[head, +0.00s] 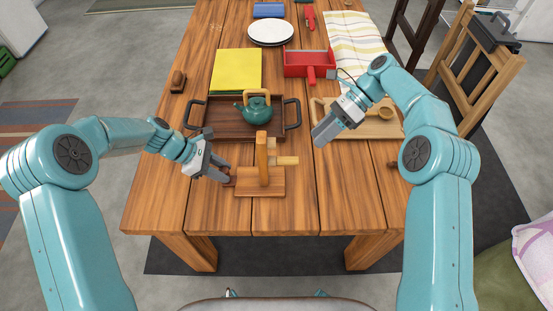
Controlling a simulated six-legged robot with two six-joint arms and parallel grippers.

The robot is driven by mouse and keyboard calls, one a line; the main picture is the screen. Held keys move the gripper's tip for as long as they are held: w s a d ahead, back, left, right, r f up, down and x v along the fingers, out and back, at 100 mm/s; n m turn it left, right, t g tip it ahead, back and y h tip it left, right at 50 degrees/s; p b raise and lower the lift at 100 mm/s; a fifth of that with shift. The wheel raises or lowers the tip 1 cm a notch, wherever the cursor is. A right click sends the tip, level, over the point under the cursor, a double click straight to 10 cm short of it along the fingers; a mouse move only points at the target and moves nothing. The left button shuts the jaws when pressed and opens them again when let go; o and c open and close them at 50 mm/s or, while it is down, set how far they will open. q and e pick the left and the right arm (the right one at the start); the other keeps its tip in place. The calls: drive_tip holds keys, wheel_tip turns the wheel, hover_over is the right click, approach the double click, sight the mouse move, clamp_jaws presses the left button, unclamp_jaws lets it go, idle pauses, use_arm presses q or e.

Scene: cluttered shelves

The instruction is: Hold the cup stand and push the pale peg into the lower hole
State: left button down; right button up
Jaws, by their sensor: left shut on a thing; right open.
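The wooden cup stand (261,187) stands upright near the table's front edge, with a flat base and a post. The pale peg (288,160) sticks out to the right of the post; I cannot tell how deep it sits in its hole. Another pale piece (271,147) shows just above it. My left gripper (226,178) is shut at the stand's left side, on a dark reddish-brown part of it. The fingers partly hide what they grip. My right gripper (319,138) is open and empty, above the table, to the right of and beyond the pale peg.
A dark tray (222,132) with a green teapot (257,109) stands behind the stand. A light wooden tray (372,131) lies at right, under my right arm. A red box (309,62), yellow book (236,70) and white plates (270,31) lie farther back. Front right planks are clear.

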drive_tip(key=shift+v, duration=2.2)
use_arm(q)
drive_tip(key=c, duration=0.7)
unclamp_jaws()
drive_tip(key=shift+c, duration=0.2)
